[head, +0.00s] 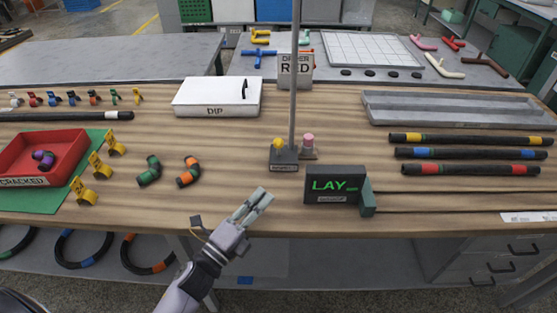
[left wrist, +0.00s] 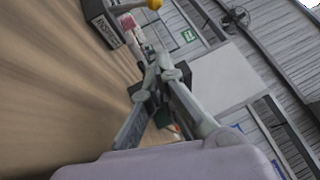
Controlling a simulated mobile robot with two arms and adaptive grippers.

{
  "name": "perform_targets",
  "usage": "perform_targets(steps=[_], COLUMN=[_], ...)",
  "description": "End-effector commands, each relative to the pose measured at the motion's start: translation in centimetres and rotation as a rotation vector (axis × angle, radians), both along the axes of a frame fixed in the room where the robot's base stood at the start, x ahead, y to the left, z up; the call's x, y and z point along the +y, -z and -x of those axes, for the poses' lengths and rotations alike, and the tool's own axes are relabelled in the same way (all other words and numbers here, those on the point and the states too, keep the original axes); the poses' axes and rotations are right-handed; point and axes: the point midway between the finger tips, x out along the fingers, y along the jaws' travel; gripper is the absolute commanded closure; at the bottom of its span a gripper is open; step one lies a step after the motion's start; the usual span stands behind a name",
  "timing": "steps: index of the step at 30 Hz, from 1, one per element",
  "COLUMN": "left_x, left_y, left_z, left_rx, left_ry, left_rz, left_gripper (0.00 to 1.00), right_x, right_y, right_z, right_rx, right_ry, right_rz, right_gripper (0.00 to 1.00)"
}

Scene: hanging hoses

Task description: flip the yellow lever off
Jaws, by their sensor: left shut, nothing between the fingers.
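The yellow lever's round yellow knob (head: 278,143) stands above a small dark labelled base (head: 284,159) at the foot of a grey pole. The knob also shows at the top edge of the left wrist view (left wrist: 155,4), beside a dark labelled box (left wrist: 101,22). My left gripper (head: 260,200) is shut and empty. It is over the bench's front edge, nearer the camera than the lever and a little to its left, clearly apart from it. Its fingers meet in the middle of the wrist view (left wrist: 162,70). My right gripper is not in view.
A dark display reading LAY (head: 333,185) stands right of my gripper. A pink-topped piece (head: 308,141) is close beside the lever. Green and orange hose pieces (head: 188,172) lie to the left. The wood between gripper and lever is clear.

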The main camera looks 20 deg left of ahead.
Motion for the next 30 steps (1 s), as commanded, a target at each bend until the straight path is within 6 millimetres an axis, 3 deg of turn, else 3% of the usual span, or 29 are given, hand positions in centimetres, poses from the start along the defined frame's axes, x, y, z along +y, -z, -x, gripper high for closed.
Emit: perform_targets(steps=[11, 15, 21, 30], left_x=[-2.8, -1.7, -1.1, -1.0], left_y=[-2.2, -2.7, -2.9, -2.9], left_z=[-7.4, -9.2, -10.5, -10.6], left_rx=[-0.002, -0.002, 0.0, 0.0], left_ry=[0.001, 0.0, 0.0, 0.0], left_rz=[0.002, -0.002, 0.0, 0.001], left_gripper=[1.0, 1.0, 1.0, 1.0], right_x=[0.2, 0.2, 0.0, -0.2], right_y=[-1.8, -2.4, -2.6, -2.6], right_z=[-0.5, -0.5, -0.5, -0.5], right_rx=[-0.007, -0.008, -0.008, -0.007], right_ry=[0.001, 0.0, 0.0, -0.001], right_rz=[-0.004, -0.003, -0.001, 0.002], right_gripper=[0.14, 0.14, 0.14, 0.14])
